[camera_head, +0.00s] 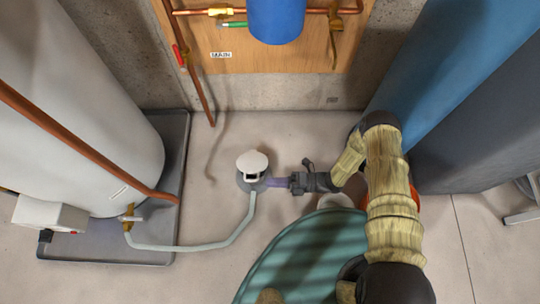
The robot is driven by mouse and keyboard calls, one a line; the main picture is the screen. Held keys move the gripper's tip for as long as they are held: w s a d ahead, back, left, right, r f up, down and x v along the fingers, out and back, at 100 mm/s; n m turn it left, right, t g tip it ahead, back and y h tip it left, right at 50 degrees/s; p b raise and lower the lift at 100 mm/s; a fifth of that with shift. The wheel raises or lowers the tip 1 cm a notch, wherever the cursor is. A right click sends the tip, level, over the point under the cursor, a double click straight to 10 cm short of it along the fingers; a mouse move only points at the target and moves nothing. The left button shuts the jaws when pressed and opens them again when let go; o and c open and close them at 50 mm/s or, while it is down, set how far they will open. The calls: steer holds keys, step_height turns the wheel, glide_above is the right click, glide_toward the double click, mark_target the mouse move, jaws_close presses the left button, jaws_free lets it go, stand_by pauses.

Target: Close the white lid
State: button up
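The white lid (252,162) sits over a small grey round fitting (243,183) on the floor, near the middle of the head view. A dark gap shows under the lid's front edge, so it stands raised there. Whether the fingers touch the lid or the fitting cannot be told. The fingers overlap from this angle, so their opening is hidden.
A pale hose (215,244) runs from the fitting to a brass valve (128,218) on the white tank (75,120), which stands in a grey tray (178,150). A ribbed teal object (300,250) lies close below my arm. Blue (450,60) and dark grey (480,130) bodies stand right.

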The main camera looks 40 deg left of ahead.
steer(key=shift+v, duration=2.85)
